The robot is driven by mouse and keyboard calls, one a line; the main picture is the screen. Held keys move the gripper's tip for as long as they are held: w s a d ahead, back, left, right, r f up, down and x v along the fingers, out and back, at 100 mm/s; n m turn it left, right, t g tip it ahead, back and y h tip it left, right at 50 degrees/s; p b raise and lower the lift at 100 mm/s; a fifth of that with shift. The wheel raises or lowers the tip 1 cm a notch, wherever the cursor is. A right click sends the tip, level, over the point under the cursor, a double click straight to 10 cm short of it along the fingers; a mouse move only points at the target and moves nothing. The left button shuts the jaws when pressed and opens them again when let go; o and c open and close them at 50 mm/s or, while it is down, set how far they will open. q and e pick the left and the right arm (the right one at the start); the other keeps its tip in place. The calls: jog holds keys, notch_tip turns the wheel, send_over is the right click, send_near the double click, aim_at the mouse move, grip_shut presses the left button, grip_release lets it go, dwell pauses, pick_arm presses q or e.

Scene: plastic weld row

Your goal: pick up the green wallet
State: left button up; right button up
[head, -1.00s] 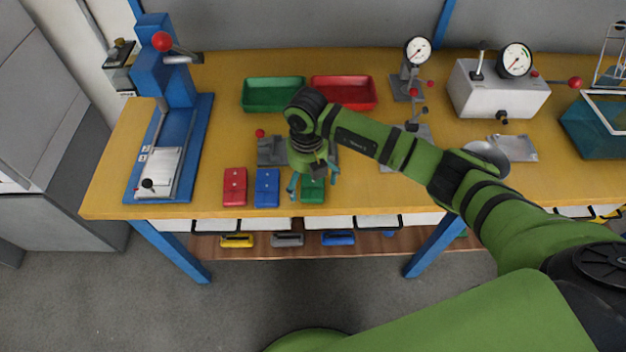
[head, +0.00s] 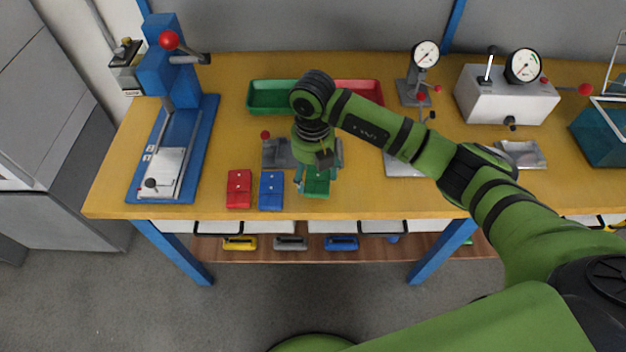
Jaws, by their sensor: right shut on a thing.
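The green wallet (head: 317,183) is at the front of the yellow bench, right of the blue wallet (head: 271,190) and the red wallet (head: 239,188). My right gripper (head: 316,181) points down over the green wallet, with its fingers shut on it. The gripper and wrist hide part of the wallet. I cannot tell whether the wallet still touches the bench top. My left gripper does not show.
A green tray (head: 272,107) and a red tray (head: 371,87) stand behind my right arm. A blue press (head: 207,130) is at the left. Gauge devices (head: 506,101) and a teal bin (head: 597,140) stand at the right. A grey fixture (head: 275,154) sits behind the wallets.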

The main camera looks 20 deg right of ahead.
jog(key=s+d+r+b, duration=0.2)
jog(key=s+d+r, duration=0.4)
jog(key=s, duration=0.4)
jog(key=shift+r, duration=0.7)
